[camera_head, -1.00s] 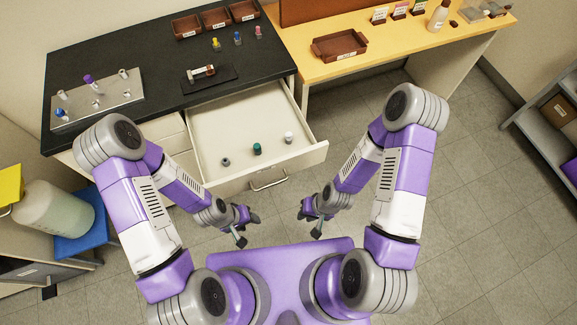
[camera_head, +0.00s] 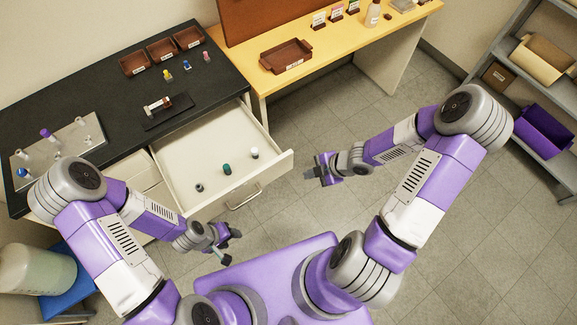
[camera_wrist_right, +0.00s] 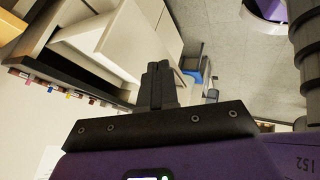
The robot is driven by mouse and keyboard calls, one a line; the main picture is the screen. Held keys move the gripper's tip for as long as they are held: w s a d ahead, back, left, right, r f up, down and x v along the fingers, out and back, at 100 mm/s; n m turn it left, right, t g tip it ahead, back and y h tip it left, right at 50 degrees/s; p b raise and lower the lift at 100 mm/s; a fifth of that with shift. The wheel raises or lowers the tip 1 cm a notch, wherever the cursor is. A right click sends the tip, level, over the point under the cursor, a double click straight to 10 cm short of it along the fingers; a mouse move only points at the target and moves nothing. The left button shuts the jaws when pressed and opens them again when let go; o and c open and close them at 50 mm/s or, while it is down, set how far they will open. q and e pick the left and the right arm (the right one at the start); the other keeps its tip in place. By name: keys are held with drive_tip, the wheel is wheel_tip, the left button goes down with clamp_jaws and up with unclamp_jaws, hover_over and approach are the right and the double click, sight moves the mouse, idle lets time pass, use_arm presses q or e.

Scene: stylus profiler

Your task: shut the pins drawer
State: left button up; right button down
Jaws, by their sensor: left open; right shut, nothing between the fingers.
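The pins drawer (camera_head: 177,150) is white and stands pulled out below the black bench top, with its handle (camera_head: 243,196) on the front panel. A grey, a green and a white pin-like piece (camera_head: 227,169) stand inside it. My right gripper (camera_head: 314,166) is shut and empty, to the right of the drawer front and apart from it. Its closed fingers also show in the right wrist view (camera_wrist_right: 159,84). My left gripper (camera_head: 230,246) is open and empty, in front of the drawer and below the handle in the picture.
The black bench (camera_head: 100,105) carries a metal plate with pegs, a small dark stand, small coloured pieces and brown trays. A yellow-topped table (camera_head: 330,65) adjoins it at the right. A shelf unit (camera_head: 513,100) stands far right. The floor (camera_head: 330,108) right of the drawer is clear.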

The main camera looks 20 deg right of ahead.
drive_tip(key=n+b, duration=0.1)
drive_tip(key=b, duration=0.8)
approach(280, 171)
drive_tip(key=x, duration=0.5)
drive_tip(key=shift+r, duration=0.1)
drive_tip(key=shift+s, duration=0.1)
drive_tip(key=shift+p, duration=0.35)
